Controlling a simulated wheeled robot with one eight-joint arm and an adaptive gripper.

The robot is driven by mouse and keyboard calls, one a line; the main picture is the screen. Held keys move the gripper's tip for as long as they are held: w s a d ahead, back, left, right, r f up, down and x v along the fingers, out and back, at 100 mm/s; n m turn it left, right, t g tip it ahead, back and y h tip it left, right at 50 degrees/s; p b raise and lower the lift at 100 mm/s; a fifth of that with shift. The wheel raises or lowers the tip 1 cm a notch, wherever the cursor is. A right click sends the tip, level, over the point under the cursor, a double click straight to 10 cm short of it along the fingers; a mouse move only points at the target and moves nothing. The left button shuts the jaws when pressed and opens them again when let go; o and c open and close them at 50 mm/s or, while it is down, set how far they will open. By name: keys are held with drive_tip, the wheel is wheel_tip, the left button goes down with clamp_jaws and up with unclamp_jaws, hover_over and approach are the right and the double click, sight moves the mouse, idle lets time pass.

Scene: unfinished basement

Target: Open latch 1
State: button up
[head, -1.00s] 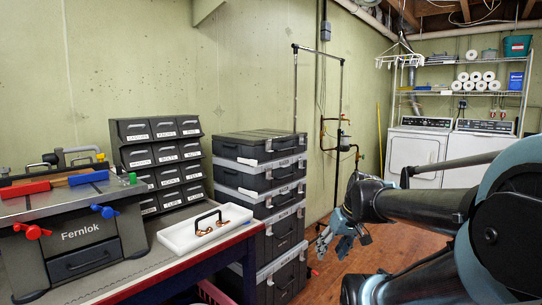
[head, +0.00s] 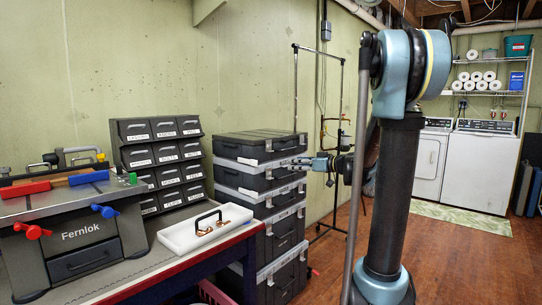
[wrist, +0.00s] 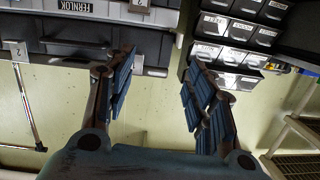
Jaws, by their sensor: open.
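The stack of dark grey cases (head: 262,187) stands right of the workbench, the top one with a lid and a white tag on its front. In the wrist view, which appears upside down, a dark case (wrist: 70,28) marked FERNLOK fills the upper left. A small tag reading 2 (wrist: 15,50) is at its left, and a pale tag (wrist: 139,5) at the top edge. I cannot tell which part is latch 1. My gripper (head: 308,163) is beside the top cases at their right. Its fingers (wrist: 160,66) are spread, with nothing between them.
A drawer cabinet (head: 160,155) stands behind the bench, left of the stack. A grey Fernlok bench unit (head: 82,237) is at left.

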drive_tip(key=t, duration=0.2)
approach(271, 151)
drive_tip(key=shift+y, duration=0.4)
drive_tip(key=x, duration=0.6)
drive_tip(key=f+x, duration=0.1)
drive_tip(key=x, duration=0.3)
drive_tip(key=shift+w+d, duration=0.15)
drive_tip(key=shift+w, duration=0.25)
